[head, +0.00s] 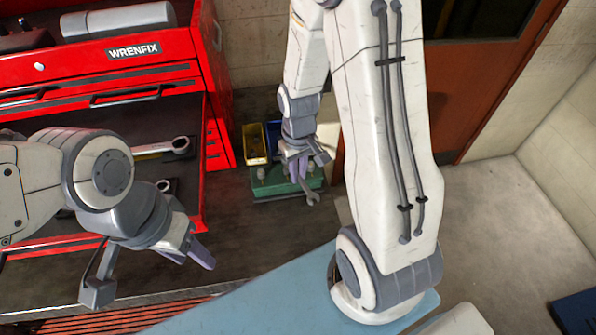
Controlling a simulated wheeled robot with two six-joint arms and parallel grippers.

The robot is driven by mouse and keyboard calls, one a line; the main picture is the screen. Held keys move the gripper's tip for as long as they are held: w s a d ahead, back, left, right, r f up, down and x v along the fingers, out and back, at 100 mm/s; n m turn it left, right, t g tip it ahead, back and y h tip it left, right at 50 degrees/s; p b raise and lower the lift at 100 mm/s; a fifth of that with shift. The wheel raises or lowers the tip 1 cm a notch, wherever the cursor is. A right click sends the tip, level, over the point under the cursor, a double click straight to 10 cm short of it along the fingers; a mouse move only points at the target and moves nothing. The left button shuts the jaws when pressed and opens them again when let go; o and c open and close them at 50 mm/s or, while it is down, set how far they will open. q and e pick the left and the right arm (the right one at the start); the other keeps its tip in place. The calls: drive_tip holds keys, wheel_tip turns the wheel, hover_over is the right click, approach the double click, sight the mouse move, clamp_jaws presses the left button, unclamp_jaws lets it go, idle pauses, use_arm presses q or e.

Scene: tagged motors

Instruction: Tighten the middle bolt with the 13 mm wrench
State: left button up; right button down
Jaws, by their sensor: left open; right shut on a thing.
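My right gripper (297,167) is shut on a small grey wrench (313,197) near the picture's middle. The wrench's open end points down, in front of a green block (262,188) on the workbench. Whether the wrench touches the block or a bolt I cannot tell. Small pale bolt-like parts show at the block's top; the gripper hides the block's middle, so the middle bolt cannot be made out. No size marking on the wrench is readable. My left gripper (150,273) is open and empty at the lower left, in front of the drawer.
A red tool chest (215,75) stands at the left with an open drawer (205,215) holding wrenches (178,146). A yellow bin (255,143) and a blue bin sit behind the block. A light blue surface (275,300) lies in front. My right arm blocks part of the right side.

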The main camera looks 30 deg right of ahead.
drive_tip(key=shift+f+b, duration=0.6)
drive_tip(key=shift+f, duration=0.3)
drive_tip(key=shift+f+b, duration=0.5)
drive_tip(key=shift+f, duration=0.2)
idle(0.4)
drive_tip(key=shift+a+m, duration=0.7)
drive_tip(key=shift+m, duration=0.5)
drive_tip(key=shift+w+a+m+p, duration=0.2)
drive_tip(key=shift+a+m, duration=0.15)
drive_tip(key=shift+m, duration=0.25)
drive_tip(key=shift+w+a+m+p, duration=0.1)
drive_tip(key=shift+a+m+p, duration=0.15)
drive_tip(key=shift+m, duration=0.35)
